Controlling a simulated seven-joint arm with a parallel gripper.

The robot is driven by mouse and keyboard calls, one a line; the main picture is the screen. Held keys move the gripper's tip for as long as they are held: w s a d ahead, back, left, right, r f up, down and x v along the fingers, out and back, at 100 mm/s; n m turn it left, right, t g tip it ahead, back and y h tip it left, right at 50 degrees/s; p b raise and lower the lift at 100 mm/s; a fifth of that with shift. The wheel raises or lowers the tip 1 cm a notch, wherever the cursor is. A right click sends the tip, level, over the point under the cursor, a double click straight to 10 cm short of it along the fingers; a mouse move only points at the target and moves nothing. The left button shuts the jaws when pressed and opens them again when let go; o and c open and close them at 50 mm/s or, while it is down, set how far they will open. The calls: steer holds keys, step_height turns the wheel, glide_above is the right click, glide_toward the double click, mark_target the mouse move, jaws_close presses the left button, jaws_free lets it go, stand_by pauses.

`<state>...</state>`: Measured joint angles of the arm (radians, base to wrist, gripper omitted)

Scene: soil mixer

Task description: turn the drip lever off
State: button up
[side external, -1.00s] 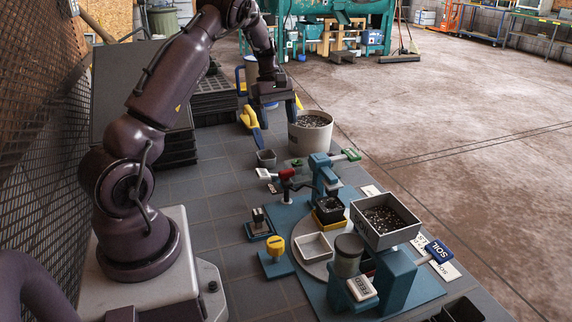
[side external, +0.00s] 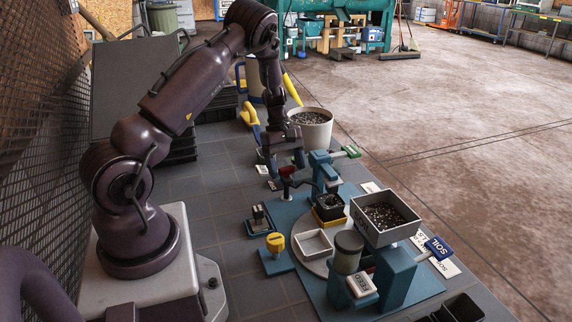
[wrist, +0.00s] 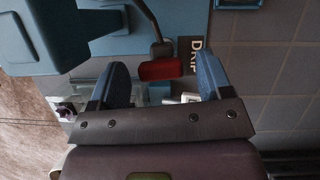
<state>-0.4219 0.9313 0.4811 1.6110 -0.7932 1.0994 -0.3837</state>
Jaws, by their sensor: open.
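The drip lever has a red handle (wrist: 160,70) on a dark stem, beside a label reading DRIP (wrist: 196,58) in the wrist view. My gripper (wrist: 158,72) is open, with its two blue fingers on either side of the red handle and a gap on each side. In the side external view my gripper (side external: 285,160) is low over the lever station, and the red handle (side external: 287,170) shows just below it, partly hidden by the fingers. I cannot tell whether a finger touches it.
A teal post with a green-tipped lever (side external: 350,151) stands just right of my gripper. A soil-filled pot (side external: 312,128) is behind. A soil hopper (side external: 386,217), a blue SOIL lever (side external: 438,248), a FEED lever (side external: 361,285) and a yellow knob (side external: 275,243) are nearer the camera.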

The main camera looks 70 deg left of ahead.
steer(key=shift+c, duration=0.4)
steer(key=c, duration=0.8)
steer(key=shift+m+g, duration=0.3)
steer(key=shift+m, duration=0.5)
steer(key=shift+c, duration=0.2)
steer(key=o, duration=0.9)
steer(key=shift+a+r, duration=0.1)
steer(key=v, duration=1.2)
steer(key=shift+a+r, duration=0.15)
steer(key=shift+r, duration=0.2)
